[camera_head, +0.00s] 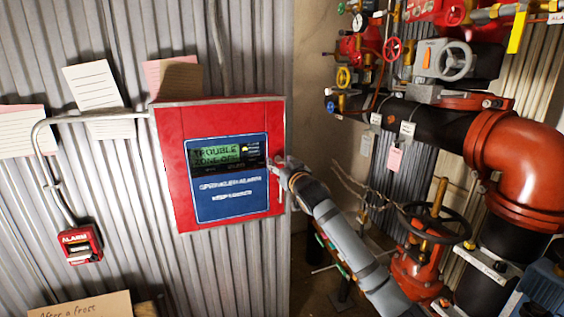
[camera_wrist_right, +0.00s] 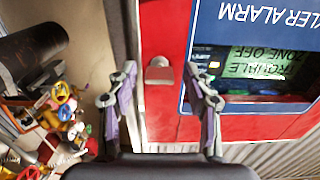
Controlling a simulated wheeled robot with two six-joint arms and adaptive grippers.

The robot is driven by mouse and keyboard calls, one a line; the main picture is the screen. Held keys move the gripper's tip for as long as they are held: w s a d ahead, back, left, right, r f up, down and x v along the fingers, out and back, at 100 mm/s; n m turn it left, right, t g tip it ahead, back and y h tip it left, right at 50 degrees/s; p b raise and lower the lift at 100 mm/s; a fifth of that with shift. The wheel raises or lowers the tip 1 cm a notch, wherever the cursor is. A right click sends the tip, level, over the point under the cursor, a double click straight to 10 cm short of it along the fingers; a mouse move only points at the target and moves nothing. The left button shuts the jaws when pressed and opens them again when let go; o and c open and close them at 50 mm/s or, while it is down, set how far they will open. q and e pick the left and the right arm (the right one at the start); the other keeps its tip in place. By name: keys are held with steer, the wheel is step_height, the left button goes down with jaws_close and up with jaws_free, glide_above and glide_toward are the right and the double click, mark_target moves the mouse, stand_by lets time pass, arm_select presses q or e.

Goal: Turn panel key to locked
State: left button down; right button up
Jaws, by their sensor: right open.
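The red alarm panel (camera_head: 178,180) hangs on the corrugated wall. Its blue face has a green display reading "TROUBLE ZONE OFF". My right gripper (camera_head: 284,168) reaches up to the panel's right edge and mostly covers the key area there. In the right wrist view the panel appears upside down. A small pale key or lock piece (camera_wrist_right: 159,73) stands on the red border. The open fingers of my right gripper (camera_wrist_right: 160,82) lie on either side of it, with a visible gap to each finger. The key's exact turn is hard to read. My left gripper is not in view.
Red pipework (camera_head: 516,165) with valves and a black handwheel (camera_head: 436,223) fills the right side. A red alarm box (camera_head: 80,244) and a conduit are at the left. Paper notes (camera_head: 92,84) hang on the wall. A cardboard sign (camera_head: 95,306) is at the lower left.

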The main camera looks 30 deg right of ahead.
steer(key=shift+c, duration=0.4)
jaws_close()
steer(key=n+p, duration=0.2)
steer(key=p, duration=0.1)
steer(key=shift+r+n, duration=0.2)
steer(key=shift+n, duration=0.2)
steer(key=n+p, duration=0.4)
steer(key=n, duration=0.1)
steer(key=shift+n, duration=0.3)
steer(key=n+p, duration=0.4)
steer(key=n, duration=0.1)
steer(key=shift+p, duration=0.4)
steer(key=shift+f+n+p, duration=0.2)
steer(key=shift+n+p, duration=1.35)
steer(key=shift+n, duration=0.65)
